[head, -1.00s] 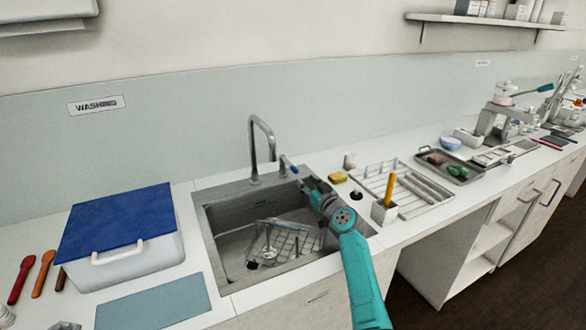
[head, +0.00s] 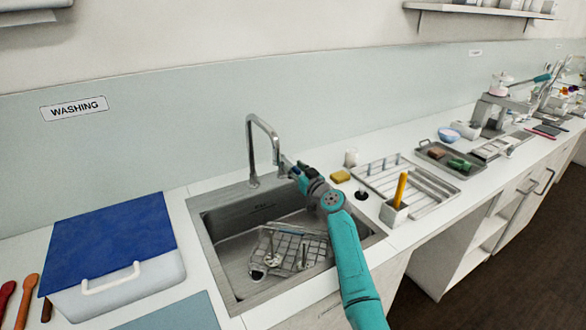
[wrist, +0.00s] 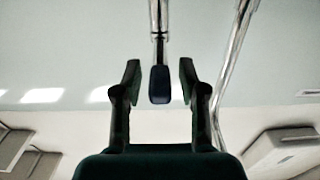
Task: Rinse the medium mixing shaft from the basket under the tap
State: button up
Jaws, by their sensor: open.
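The steel tap (head: 251,150) stands at the back of the sink (head: 208,240), its spout arched over the basin. A wire basket (head: 318,243) in the sink holds metal mixing shafts (head: 272,245), some standing up; I cannot tell which is the medium one. My gripper (head: 286,167) is beside the tap, above the sink's back edge. In the wrist view my gripper (wrist: 160,77) is open, with the tap's dark blue lever (wrist: 159,86) between its fingers and gaps on both sides. The spout rises to the right there.
A blue-lidded box (head: 110,240) stands left of the sink. To the right are a yellow sponge (head: 341,176), a small holder with a yellow handle (head: 394,213), a drying rack (head: 430,198) and a tray (head: 470,172).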

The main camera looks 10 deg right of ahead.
grip_shut()
jog(key=shift+w+d+n+g+y, duration=0.2)
jog(key=shift+d+n+g+y, duration=0.3)
jog(key=shift+y, duration=0.3)
jog(key=shift+w+d+n+g+y, duration=0.2)
jog(key=shift+d+n+y, duration=0.1)
jog(key=shift+n+y, duration=0.4)
grip_release()
jog(key=shift+s, duration=0.1)
